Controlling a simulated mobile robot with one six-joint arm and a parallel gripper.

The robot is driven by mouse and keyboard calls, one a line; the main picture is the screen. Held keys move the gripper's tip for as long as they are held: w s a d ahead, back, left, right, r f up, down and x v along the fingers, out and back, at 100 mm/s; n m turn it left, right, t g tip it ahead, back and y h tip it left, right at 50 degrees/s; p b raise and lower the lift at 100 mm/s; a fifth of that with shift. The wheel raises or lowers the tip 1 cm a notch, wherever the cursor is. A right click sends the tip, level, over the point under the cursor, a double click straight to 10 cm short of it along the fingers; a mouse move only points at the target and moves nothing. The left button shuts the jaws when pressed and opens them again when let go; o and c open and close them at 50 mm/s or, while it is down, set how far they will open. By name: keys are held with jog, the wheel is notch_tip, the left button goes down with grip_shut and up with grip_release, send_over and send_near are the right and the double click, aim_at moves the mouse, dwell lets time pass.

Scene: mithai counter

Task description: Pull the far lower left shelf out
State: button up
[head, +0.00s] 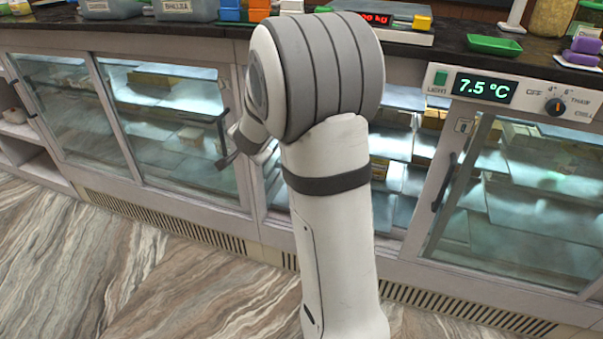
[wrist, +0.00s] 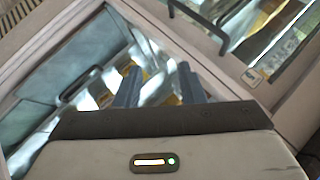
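The cold counter holds glassy, pale shelves (head: 405,180) in its bright middle bay behind my arm, some bearing yellowish boxes. I cannot tell which one is the far lower left shelf; my arm hides much of this bay. My gripper (wrist: 160,82) points at the cabinet front, its two dark fingers apart with nothing clearly held between them. Bright shelving and yellow items show beyond the fingers in the wrist view. In the head view my gripper is mostly hidden behind my wrist, near the left edge of the middle bay and a dark door handle (head: 221,135).
Glass doors (head: 60,100) cover the bays to the left. A right glass door (head: 530,215) has a dark handle (head: 442,182), below a control panel (head: 510,92) reading 7.5 °C. Tubs (head: 186,9), a scale and a green tray (head: 495,45) stand on the countertop. The floor in front is clear.

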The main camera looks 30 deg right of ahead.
jog(key=w+d+f+m+h+b, duration=0.25)
jog(key=w+d+f+m, duration=0.2)
jog(key=d+f, duration=0.3)
jog(key=w+d+f+m+h+b, duration=0.2)
jog(key=w+d+f+m+h, duration=0.3)
jog(key=f, duration=0.3)
jog(key=s+d+f+m+g+h+b, duration=0.1)
jog(key=s+d+f+m+g+h, duration=0.2)
jog(key=d+f, duration=0.45)
jog(key=s+d+f+m+g+h+b, duration=0.2)
jog(key=s+d+f+m+h, duration=0.15)
jog(key=d+f+m, duration=0.4)
jog(key=d, duration=0.1)
jog(key=w+d+f+n, duration=0.1)
jog(key=d, duration=0.1)
jog(key=w+d+f+n+y, duration=0.1)
jog(key=d, duration=0.1)
jog(key=shift+d+f, duration=0.2)
jog(key=shift+f, duration=0.05)
jog(key=shift+c, duration=0.5)
grip_shut()
